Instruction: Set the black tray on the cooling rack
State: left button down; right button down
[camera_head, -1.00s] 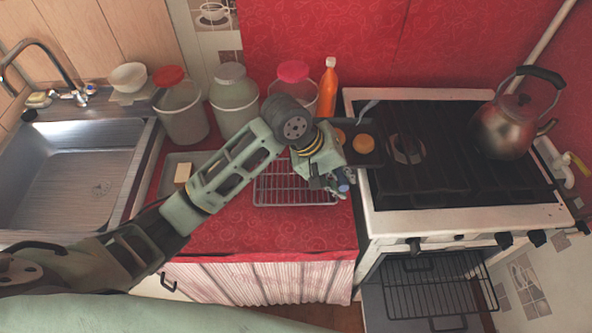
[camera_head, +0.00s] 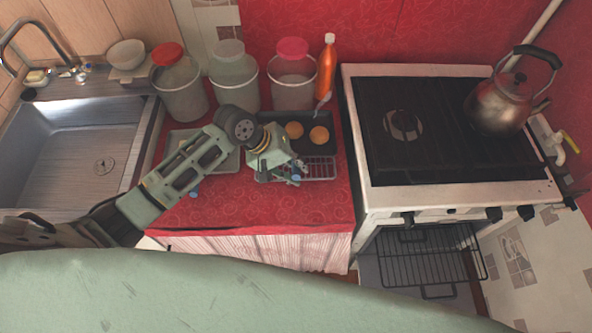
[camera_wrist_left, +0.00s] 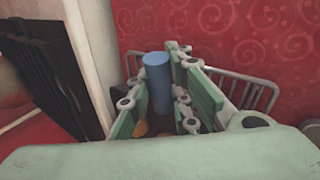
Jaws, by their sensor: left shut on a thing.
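The black tray (camera_head: 287,147) holds two round orange-brown buns and covers the back part of the wire cooling rack (camera_head: 322,172). I cannot tell whether it rests on the rack or hangs just above it. My left gripper (camera_head: 297,173) is at the tray's front side, shut on the tray; the grip itself is mostly hidden. In the left wrist view a blue cylinder (camera_wrist_left: 158,85) stands between the fingers, and the rack's wires (camera_wrist_left: 252,82) show behind them. My right gripper is not in view.
A stove (camera_head: 440,125) with a kettle (camera_head: 500,100) stands to the right. Lidded jars (camera_head: 235,88) and an orange bottle (camera_head: 327,68) stand behind the tray. A grey tray (camera_head: 225,163) lies left, partly behind my arm. The red counter front (camera_head: 270,210) is clear.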

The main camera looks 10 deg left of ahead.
pick_arm(q)
notch_tip(320, 180, down, 2)
jog(key=shift+f, duration=0.25)
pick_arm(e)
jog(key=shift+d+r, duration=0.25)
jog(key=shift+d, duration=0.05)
pick_arm(q)
jog(key=c, duration=1.9)
grip_release()
jog(key=shift+f, duration=0.1)
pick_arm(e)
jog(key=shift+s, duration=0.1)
pick_arm(q)
jog(key=v, duration=1.2)
jog(key=shift+b, duration=0.4)
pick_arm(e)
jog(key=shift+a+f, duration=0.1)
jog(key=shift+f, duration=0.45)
